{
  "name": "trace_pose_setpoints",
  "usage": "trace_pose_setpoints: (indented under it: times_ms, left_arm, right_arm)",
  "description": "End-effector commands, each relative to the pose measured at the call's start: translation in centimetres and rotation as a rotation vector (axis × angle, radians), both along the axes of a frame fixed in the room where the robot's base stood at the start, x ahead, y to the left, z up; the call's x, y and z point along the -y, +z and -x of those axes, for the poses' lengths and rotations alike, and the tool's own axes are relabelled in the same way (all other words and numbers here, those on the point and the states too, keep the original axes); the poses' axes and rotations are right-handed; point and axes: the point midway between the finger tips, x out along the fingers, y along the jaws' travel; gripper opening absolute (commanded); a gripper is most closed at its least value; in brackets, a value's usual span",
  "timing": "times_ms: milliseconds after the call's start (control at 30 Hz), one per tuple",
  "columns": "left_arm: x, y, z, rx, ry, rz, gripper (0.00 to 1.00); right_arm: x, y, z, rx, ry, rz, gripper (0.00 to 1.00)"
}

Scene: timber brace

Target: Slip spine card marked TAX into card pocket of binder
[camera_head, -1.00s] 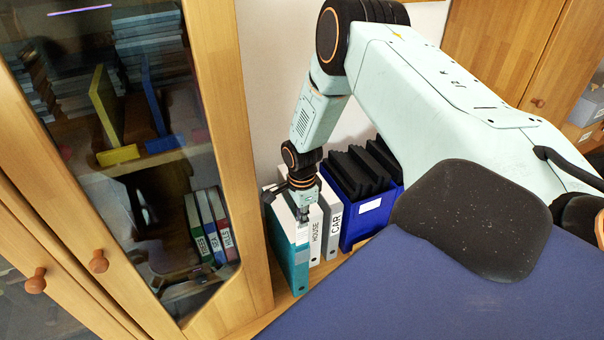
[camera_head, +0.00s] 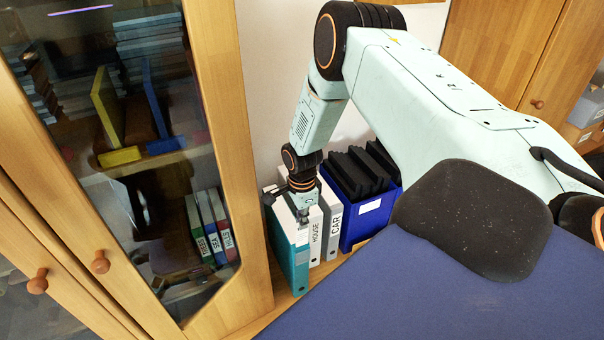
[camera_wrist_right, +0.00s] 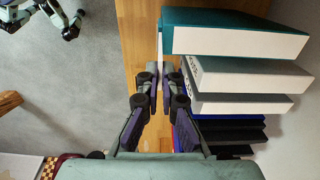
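The teal binder (camera_head: 300,268) stands upright at the left end of a row on the wooden shelf. In the right wrist view the teal binder (camera_wrist_right: 230,34) is at the top. My right gripper (camera_head: 303,218) is at the upper part of its spine, pointing down. In the right wrist view my right gripper (camera_wrist_right: 160,72) has its fingertips close together on a thin white strip, the spine card (camera_wrist_right: 159,48), at the teal spine. The card (camera_head: 302,237) shows as a small pale patch below the fingers. Its lettering and the pocket's edge cannot be made out.
The HOUSE binder (camera_head: 316,240) and CAR binder (camera_head: 333,225) stand to the right, then a blue bin (camera_head: 368,222) with black folders. A glass-fronted wooden cabinet (camera_head: 245,200) is close on the left. A blue surface (camera_head: 430,300) fills the lower right.

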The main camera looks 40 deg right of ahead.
Motion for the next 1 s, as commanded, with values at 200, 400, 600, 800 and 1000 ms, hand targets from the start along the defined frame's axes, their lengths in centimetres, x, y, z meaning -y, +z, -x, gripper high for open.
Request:
trace_pose_setpoints:
  times_ms: [200, 400, 600, 800, 1000]
  left_arm:
    - [0.00, -0.05, 0.00, 0.000, 0.000, 0.000, 0.40]
    - [0.00, 0.00, 0.00, 0.000, 0.000, 0.000, 0.40]
    - [0.00, 0.44, 0.00, 0.000, 0.000, 0.000, 0.40]
    - [0.00, 0.53, 0.00, 0.000, 0.000, 0.000, 0.40]
    - [0.00, 0.47, 0.00, 0.000, 0.000, 0.000, 0.40]
  right_arm:
    - [-0.02, -0.06, 0.02, 0.000, 0.000, 0.000, 0.00]
    - [-0.02, -0.05, 0.03, -0.001, 0.000, 0.000, 0.00]
    - [0.01, -0.02, 0.08, -0.001, 0.000, 0.001, 0.00]
    - [0.01, -0.08, 0.06, -0.001, 0.000, 0.000, 0.00]
    - [0.01, -0.15, 0.06, -0.001, 0.000, 0.000, 0.00]
